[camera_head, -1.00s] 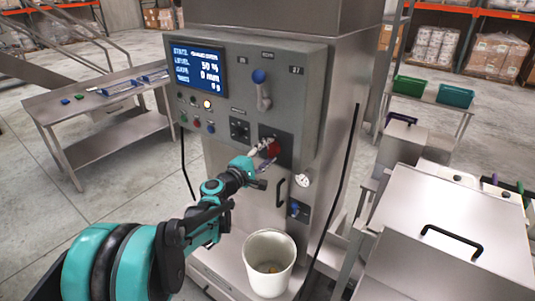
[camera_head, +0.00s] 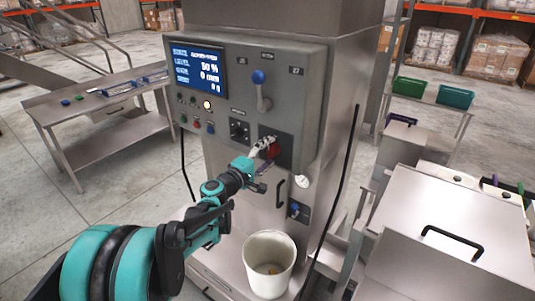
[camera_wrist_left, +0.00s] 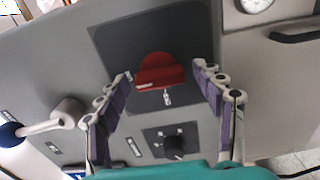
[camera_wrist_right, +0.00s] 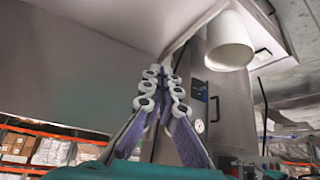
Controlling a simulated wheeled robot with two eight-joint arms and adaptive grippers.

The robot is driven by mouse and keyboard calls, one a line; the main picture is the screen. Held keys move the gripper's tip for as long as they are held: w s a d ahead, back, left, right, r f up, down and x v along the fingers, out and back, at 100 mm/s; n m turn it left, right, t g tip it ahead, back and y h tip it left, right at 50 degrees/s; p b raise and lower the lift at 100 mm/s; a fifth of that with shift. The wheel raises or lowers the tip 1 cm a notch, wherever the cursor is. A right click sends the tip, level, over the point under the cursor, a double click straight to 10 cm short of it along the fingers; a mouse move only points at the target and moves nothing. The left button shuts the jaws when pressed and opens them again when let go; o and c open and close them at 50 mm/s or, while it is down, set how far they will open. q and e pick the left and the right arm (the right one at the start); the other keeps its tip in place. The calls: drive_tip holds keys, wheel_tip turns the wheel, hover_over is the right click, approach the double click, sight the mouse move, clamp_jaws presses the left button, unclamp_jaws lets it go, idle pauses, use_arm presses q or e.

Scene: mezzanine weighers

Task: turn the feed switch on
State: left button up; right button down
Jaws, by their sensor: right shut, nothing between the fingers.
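The feed switch looks to be the red rotary knob (camera_wrist_left: 160,72) on a dark square plate (camera_wrist_left: 112,42) on the machine's front panel; it also shows in the head view (camera_head: 273,150). My left gripper (camera_wrist_left: 165,82) is open, with one finger on each side of the red knob and a visible gap to both. In the head view my left gripper (camera_head: 264,147) is at the dark plate, partly covering the knob. My right gripper (camera_wrist_right: 166,80) is shut and empty, away from the panel; it does not show in the head view.
A blue-knobbed lever (camera_head: 261,88) and a small black selector (camera_head: 239,130) are beside the plate. The screen (camera_head: 197,70) is lit. A white bucket (camera_head: 269,262) stands below. A black handle (camera_head: 280,192) and a gauge (camera_head: 301,181) are on the front, lower right.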

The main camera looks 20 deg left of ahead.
use_arm(q)
drive_tip(key=v, duration=1.2)
idle(0.3)
drive_tip(key=s+d+f+m+g+b, duration=0.4)
drive_tip(key=s+d+f+m+g, duration=0.25)
drive_tip(key=s+d+f, duration=0.35)
drive_tip(key=s+a+f+m+g+y+b, duration=0.1)
drive_tip(key=s+f+m+y, duration=0.2)
drive_tip(key=s+f, duration=0.2)
drive_tip(key=s+a+f+m+g+y+b, duration=0.2)
drive_tip(key=s+f, duration=0.4)
drive_tip(key=s, duration=0.4)
drive_tip(key=shift+s+m+y, duration=0.25)
drive_tip(key=shift+m+y, duration=0.35)
drive_tip(key=shift+m, duration=0.55)
